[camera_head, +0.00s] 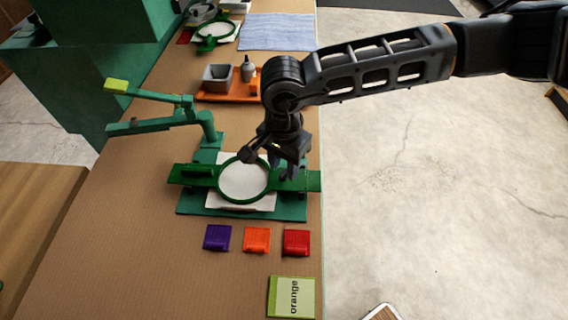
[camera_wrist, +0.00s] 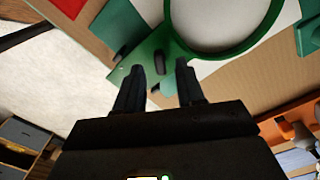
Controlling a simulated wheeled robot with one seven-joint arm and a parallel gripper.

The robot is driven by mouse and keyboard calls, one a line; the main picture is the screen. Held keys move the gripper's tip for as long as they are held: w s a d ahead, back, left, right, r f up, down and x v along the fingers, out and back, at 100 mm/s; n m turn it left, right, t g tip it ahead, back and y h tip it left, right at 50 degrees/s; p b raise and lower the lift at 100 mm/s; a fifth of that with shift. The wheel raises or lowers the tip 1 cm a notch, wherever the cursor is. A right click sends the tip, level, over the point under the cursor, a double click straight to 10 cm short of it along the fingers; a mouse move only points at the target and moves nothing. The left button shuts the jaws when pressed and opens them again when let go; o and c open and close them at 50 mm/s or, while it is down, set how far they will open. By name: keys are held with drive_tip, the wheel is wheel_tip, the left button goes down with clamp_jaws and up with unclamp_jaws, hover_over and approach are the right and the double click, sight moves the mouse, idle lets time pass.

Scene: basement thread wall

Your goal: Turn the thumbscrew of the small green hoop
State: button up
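A green hoop (camera_head: 220,185) holding white cloth (camera_head: 243,178) lies on a green stand (camera_head: 195,206) on the table. In the wrist view the hoop's ring (camera_wrist: 166,38) is at the top, and its green tab with a dark slot lies just beyond my fingers. My gripper (camera_head: 291,174) is over the hoop's right side, pointing down. In the wrist view my gripper (camera_wrist: 160,78) has its two fingers apart, with a gap between them. I cannot clearly make out the thumbscrew; a small teal piece shows between the fingers. Contact cannot be told.
Purple (camera_head: 217,237), orange (camera_head: 256,239) and red (camera_head: 296,242) blocks lie in front, with a card reading "orange" (camera_head: 292,296). A green jointed arm (camera_head: 160,118) stands at left. An orange tray (camera_head: 228,97) and another green hoop (camera_head: 201,46) are farther back. Floor is right of the table.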

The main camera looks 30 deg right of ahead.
drive_tip(key=shift+f, duration=0.8)
drive_tip(key=shift+c, duration=0.4)
clamp_jaws()
